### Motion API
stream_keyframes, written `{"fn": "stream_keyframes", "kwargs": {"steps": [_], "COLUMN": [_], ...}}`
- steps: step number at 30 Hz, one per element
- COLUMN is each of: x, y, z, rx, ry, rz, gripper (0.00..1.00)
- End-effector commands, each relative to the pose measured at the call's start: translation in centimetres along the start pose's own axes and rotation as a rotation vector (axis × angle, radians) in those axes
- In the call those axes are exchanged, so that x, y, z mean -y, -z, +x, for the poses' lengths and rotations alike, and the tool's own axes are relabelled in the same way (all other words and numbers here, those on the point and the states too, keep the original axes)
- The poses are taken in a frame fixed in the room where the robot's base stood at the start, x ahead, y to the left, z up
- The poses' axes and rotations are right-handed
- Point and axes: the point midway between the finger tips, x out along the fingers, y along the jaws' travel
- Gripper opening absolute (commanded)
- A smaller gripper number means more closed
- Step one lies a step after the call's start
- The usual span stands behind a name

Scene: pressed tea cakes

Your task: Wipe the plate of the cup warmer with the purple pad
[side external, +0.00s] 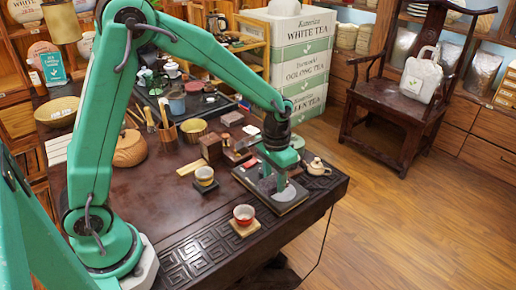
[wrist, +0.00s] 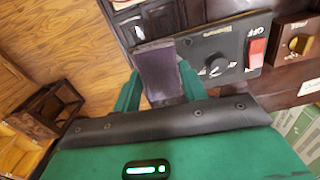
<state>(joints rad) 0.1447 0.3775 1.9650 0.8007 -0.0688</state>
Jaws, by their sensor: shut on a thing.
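My gripper (wrist: 158,88) is shut on the purple pad (wrist: 157,68), which sits between its two green fingers in the wrist view. The cup warmer (wrist: 208,48) is a dark box with a round black knob (wrist: 218,66) and a red switch (wrist: 257,53) beside the word OFF. The pad lies over the warmer's plate end and hides the plate in this view. In the side external view my gripper (side external: 274,182) points down over the cup warmer (side external: 287,208) near the table's right corner. Whether the pad touches the plate I cannot tell.
A red cup (side external: 243,213) on a wooden coaster and a yellowish cup (side external: 204,176) on a dark coaster stand left of the warmer. A small teapot (side external: 317,167) stands close on its right. Wooden boxes (side external: 211,148) are behind. The table's front left is clear.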

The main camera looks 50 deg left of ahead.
Motion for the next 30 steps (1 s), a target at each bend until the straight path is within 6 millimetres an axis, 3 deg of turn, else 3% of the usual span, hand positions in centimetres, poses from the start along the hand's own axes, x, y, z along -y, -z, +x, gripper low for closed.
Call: {"fn": "stream_keyframes", "kwargs": {"steps": [15, 30], "x": [0.0, 0.0], "y": [0.1, 0.1], "z": [-4.4, -4.6], "rx": [-0.003, -0.002], "ry": [0.000, 0.000], "rz": [0.000, 0.000], "gripper": [0.24, 0.24]}}
